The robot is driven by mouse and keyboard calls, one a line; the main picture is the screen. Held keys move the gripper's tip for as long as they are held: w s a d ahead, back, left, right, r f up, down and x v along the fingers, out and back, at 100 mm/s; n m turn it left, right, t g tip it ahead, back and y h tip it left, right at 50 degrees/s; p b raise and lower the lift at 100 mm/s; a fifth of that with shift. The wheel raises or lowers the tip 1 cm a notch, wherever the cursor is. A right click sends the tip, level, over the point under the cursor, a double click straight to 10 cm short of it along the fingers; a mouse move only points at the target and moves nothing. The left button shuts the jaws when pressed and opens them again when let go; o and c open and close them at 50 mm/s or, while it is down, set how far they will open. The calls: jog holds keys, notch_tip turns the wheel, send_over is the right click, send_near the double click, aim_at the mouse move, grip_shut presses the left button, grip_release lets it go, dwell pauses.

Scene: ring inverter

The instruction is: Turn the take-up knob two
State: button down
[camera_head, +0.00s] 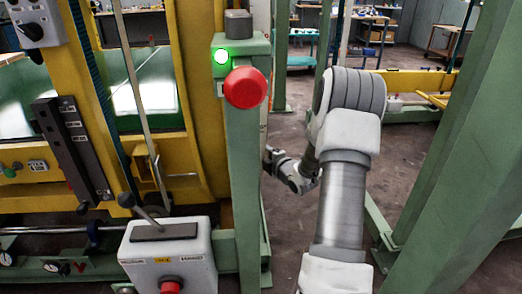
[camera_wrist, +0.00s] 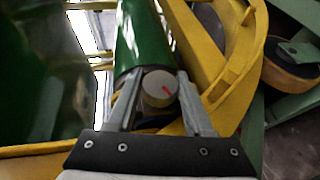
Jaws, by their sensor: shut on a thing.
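In the wrist view, a round grey-beige knob (camera_wrist: 158,90) with a short red mark on its face sits at the end of a green cylinder (camera_wrist: 138,35). The red mark slants from upper left to lower right. My gripper (camera_wrist: 160,82) has one finger on each side of the knob and is shut on it. In the head view, my arm reaches forward behind the green post, and the post and yellow frame hide the gripper and the knob. No label naming the knob can be read.
A green post (camera_head: 243,175) with a red button (camera_head: 246,87) and a lit green lamp (camera_head: 221,56) stands left of my arm. A control box with a lever (camera_head: 168,255) is at lower left. A curved yellow frame (camera_wrist: 238,75) lies close right of the gripper. Another green beam (camera_head: 460,140) stands at right.

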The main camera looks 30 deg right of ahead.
jog(key=shift+r+m+g+y+p, duration=0.2)
jog(key=shift+g+p, duration=0.55)
jog(key=shift+p, duration=0.85)
jog(key=shift+r+m+g+y+p, duration=0.1)
jog(key=shift+m+g+y+p, duration=0.15)
jog(key=shift+g+p, duration=0.9)
jog(key=p, duration=0.3)
jog(key=shift+f, duration=0.1)
jog(key=shift+f+m+g+p, duration=0.25)
jog(key=shift+g+p, duration=0.05)
jog(key=shift+p, duration=0.3)
jog(key=shift+c, duration=1.4)
grip_release()
jog(key=p+v, duration=0.3)
jog(key=v, duration=1.4)
jog(key=shift+s+r+p, duration=0.2)
jog(key=shift+p, duration=0.1)
